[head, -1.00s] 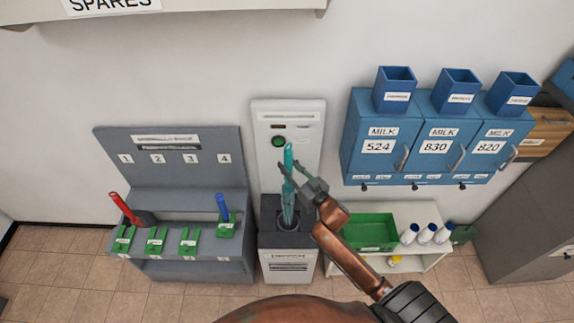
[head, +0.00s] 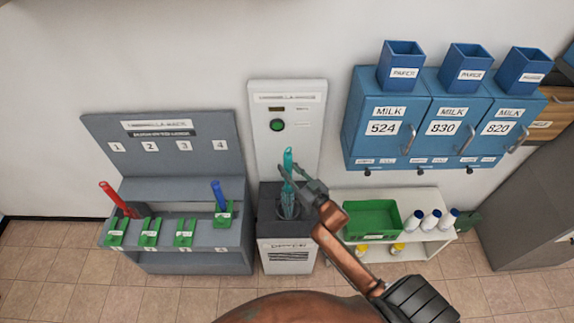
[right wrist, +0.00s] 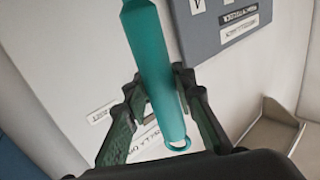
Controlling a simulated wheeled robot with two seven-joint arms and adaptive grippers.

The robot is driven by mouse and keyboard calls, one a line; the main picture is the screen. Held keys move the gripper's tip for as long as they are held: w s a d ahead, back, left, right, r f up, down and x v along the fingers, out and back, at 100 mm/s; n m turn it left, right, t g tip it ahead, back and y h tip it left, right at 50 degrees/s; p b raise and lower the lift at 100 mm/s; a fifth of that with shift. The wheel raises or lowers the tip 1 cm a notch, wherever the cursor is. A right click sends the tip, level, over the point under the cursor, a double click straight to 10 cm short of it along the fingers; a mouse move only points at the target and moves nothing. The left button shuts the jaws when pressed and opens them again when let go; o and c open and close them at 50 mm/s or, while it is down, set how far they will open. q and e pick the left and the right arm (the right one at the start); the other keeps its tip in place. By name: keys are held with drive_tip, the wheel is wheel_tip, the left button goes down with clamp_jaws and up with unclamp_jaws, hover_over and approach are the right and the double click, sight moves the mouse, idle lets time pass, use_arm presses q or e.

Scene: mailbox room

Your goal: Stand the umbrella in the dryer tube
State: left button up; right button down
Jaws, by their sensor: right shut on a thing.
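The teal umbrella (head: 288,160) stands nearly upright in the head view, in front of the white dryer panel (head: 300,145). My right gripper (head: 286,181) is shut on it. The umbrella's lower part shows inside the mouth of the dark dryer tube (head: 267,205); how deep it reaches is hidden. In the right wrist view the umbrella (right wrist: 160,75) runs between the two fingers, slightly tilted, with a small loop at one end. My left gripper is not in view.
A grey rack (head: 165,205) with a red umbrella (head: 117,197) and a blue umbrella (head: 219,194) stands left. Blue mailboxes (head: 440,125) hang on the right. Below them is a white shelf (head: 425,248) with a green tray (head: 371,220) and several bottles.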

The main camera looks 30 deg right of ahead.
sight(292, 195)
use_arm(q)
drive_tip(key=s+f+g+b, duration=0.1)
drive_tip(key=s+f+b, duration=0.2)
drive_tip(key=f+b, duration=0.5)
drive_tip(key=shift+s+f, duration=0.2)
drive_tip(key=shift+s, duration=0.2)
use_arm(e)
drive_tip(key=shift+f, duration=7.7)
drive_tip(key=c, duration=1.5)
unclamp_jaws()
drive_tip(key=shift+c, duration=0.2)
drive_tip(key=shift+f, duration=0.1)
drive_tip(key=s, duration=1.2)
drive_tip(key=shift+d, duration=0.45)
